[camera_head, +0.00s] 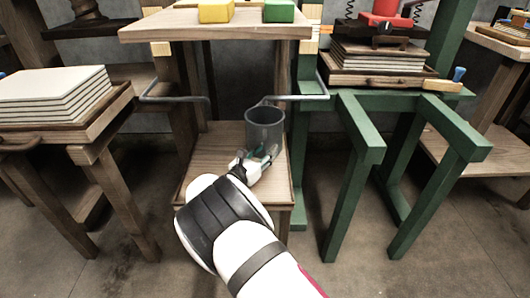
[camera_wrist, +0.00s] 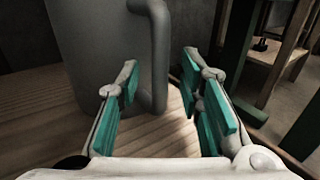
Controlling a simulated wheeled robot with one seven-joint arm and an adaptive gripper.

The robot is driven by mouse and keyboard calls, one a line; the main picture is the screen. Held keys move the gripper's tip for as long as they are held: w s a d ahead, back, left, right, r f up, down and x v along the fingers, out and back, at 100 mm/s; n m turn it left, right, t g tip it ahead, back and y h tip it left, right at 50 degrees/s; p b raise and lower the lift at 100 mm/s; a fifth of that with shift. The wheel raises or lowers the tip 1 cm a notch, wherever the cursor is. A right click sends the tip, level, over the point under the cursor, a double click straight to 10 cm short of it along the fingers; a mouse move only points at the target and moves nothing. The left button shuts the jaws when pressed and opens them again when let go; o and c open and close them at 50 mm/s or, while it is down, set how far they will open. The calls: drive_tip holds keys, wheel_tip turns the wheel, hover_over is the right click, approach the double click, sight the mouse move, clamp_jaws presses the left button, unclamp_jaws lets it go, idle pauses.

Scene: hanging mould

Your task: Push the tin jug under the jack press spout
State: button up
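The grey tin jug (camera_head: 264,130) stands upright on a low wooden shelf (camera_head: 208,160), towards its right back part. In the wrist view the jug (camera_wrist: 95,50) fills the upper left, its vertical handle (camera_wrist: 159,45) facing me. My gripper (camera_head: 256,160) is low over the shelf, in front of the jug. In the wrist view my gripper (camera_wrist: 161,75) is open, with teal pads on either side of the handle's line. I cannot tell whether a finger touches the jug. I cannot make out a press spout.
A wooden upper board (camera_head: 215,28) with yellow (camera_head: 216,11) and green (camera_head: 279,11) blocks overhangs the shelf's back. Metal bars (camera_head: 298,97) jut out near the jug. Green frame legs (camera_head: 350,175) stand close on the right; a table with stacked slabs (camera_head: 50,95) is left.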

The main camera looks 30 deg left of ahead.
drive_tip(key=shift+s, duration=0.1)
drive_tip(key=s, duration=1.1)
drive_tip(key=shift+s+a, duration=0.2)
drive_tip(key=shift+s, duration=0.2)
